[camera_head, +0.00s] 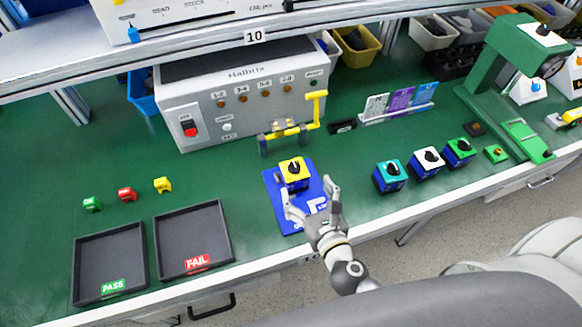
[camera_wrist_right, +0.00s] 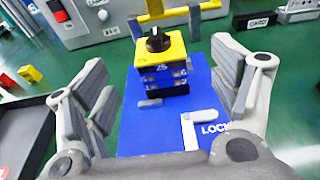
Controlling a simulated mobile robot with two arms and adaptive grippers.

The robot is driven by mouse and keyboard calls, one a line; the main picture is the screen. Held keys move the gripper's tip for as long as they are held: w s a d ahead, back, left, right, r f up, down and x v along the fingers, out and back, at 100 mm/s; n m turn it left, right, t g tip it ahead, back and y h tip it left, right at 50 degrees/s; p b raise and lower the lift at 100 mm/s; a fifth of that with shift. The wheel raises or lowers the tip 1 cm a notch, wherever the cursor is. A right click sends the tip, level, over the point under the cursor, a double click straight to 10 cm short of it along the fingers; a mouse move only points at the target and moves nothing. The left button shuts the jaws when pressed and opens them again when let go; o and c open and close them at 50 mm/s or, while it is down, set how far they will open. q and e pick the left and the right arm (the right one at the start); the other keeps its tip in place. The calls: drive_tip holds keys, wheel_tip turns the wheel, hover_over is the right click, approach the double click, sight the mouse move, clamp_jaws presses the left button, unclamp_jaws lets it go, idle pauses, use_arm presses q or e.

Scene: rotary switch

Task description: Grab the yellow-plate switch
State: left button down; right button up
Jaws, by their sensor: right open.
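The yellow-plate switch (camera_head: 294,170) stands upright on a blue mat (camera_head: 283,215) in the middle of the bench. It has a yellow top plate with a black knob, and it also shows in the right wrist view (camera_wrist_right: 160,58). My right gripper (camera_head: 310,198) is open and empty on the near side of the switch, over the mat. In the right wrist view its two fingers (camera_wrist_right: 165,95) are spread to the left and right, with the switch ahead between them and not touched. My left gripper is not in view.
A grey tester box (camera_head: 240,100) with a yellow lever (camera_head: 317,108) stands behind the switch. Teal, white and green switches (camera_head: 427,162) stand at the right. Black PASS (camera_head: 110,262) and FAIL (camera_head: 195,238) trays lie at the left. A shelf (camera_head: 200,45) crosses above.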

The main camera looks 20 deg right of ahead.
sight(294, 169)
drive_tip(key=x, duration=0.3)
drive_tip(key=shift+r+p, duration=0.15)
drive_tip(key=shift+p, duration=0.2)
drive_tip(key=shift+w, duration=0.3)
drive_tip(key=x, duration=0.5)
drive_tip(key=shift+a+f+p, duration=0.1)
drive_tip(key=shift+f+p, duration=0.15)
drive_tip(key=shift+p, duration=0.05)
drive_tip(key=shift+w+f, duration=0.1)
drive_tip(key=shift+w, duration=0.1)
drive_tip(key=shift+s, duration=0.1)
drive_tip(key=shift+c, duration=0.6)
drive_tip(key=c, duration=1.1)
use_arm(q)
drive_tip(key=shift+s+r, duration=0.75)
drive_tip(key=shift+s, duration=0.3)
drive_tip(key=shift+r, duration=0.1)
